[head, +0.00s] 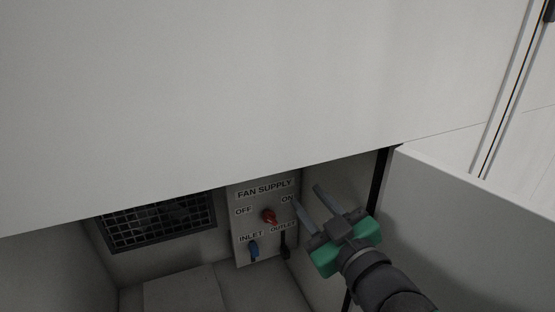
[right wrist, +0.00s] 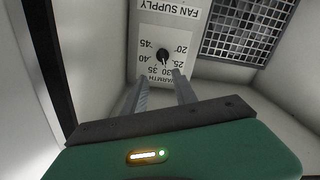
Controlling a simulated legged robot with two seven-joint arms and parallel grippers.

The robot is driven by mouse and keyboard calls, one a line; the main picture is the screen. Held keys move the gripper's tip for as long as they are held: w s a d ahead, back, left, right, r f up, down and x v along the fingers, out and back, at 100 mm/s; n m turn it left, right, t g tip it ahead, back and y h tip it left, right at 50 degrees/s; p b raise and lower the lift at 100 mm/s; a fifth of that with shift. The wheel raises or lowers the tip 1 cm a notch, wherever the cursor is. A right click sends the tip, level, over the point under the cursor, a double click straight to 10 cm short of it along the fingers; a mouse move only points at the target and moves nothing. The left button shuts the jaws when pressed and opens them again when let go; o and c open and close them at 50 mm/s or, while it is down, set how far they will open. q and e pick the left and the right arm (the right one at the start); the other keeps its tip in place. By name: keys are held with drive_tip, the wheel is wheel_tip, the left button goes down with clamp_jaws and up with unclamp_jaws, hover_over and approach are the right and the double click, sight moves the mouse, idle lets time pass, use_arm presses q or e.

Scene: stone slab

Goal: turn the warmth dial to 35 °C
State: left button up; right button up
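The warmth dial (right wrist: 162,57) is a round black knob on a pale panel in the right wrist view, which shows it upside down. Numbers from 20 to 45 ring it; its small pointer mark seems to lie on the 25 to 35 side, but I cannot read it exactly. In the head view the dial is hidden behind the white upper front. My right gripper (head: 307,195) is open and empty; in the right wrist view its two fingers (right wrist: 161,76) point towards the dial, spread to either side, with nothing between them. Contact does not show. My left gripper is not in view.
The white upper front (head: 250,90) overhangs the recess; a grey door (head: 480,235) stands right.

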drive_tip(key=b+x, duration=0.4)
drive_tip(key=x, duration=1.2)
drive_tip(key=shift+a, duration=0.45)
drive_tip(key=shift+s, duration=0.1)
drive_tip(key=c, duration=0.3)
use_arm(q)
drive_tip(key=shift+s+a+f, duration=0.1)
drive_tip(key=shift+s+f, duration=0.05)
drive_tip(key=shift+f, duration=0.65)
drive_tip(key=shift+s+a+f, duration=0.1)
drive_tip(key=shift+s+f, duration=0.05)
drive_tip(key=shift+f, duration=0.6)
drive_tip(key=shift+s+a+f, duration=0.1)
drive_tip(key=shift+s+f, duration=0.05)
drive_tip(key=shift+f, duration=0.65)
use_arm(e)
drive_tip(key=shift+d+f, duration=0.1)
drive_tip(key=shift+d, duration=0.1)
clamp_jaws()
